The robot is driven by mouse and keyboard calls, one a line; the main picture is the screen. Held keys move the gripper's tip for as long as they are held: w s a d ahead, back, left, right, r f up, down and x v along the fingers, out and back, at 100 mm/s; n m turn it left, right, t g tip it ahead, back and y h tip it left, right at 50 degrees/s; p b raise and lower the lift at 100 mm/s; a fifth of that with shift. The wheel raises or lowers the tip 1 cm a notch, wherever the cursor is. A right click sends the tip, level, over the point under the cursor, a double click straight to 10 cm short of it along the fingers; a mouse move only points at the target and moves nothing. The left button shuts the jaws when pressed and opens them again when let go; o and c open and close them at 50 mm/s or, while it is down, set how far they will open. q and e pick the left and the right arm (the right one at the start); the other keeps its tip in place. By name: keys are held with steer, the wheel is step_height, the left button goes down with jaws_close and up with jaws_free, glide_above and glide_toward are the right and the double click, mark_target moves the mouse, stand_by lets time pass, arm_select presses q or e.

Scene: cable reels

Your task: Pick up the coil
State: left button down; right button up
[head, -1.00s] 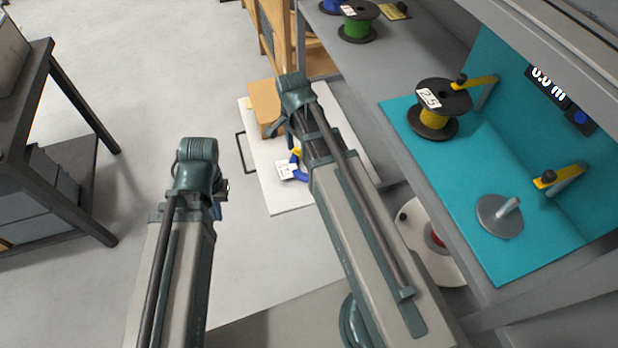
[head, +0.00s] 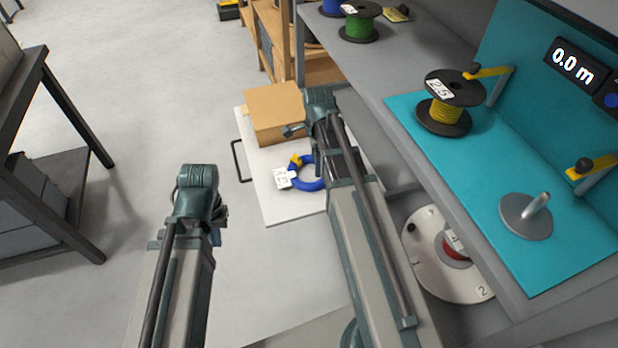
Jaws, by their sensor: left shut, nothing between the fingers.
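The coil (head: 311,187) is a blue ring with a yellow tie and a white label tag. It lies flat on a white board (head: 285,209), and my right arm covers part of its right side. My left gripper (head: 219,218) shows only in small part below the wrist. It is shut and empty, left of the coil and apart from it. My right gripper (head: 293,131) is mostly hidden by its own wrist, above and beyond the coil near a cardboard box. I cannot tell its jaw state.
The cardboard box (head: 275,118) stands on the board behind the coil. A grey bench (head: 405,80) on the right bears a yellow reel (head: 444,114), a green reel (head: 359,24) and a teal mat (head: 480,200). A white disc (head: 428,268) sits under it.

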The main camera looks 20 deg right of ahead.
steer(key=b, duration=0.4)
glide_above(314, 184)
steer(key=f, duration=0.5)
steer(key=shift+d, duration=0.3)
steer(key=f+b, duration=0.5)
steer(key=shift+w+a+f, duration=0.1)
steer(key=shift+a+f, duration=0.05)
steer(key=shift+a, duration=0.1)
steer(key=shift+c, duration=0.2)
jaws_close()
stand_by(0.5)
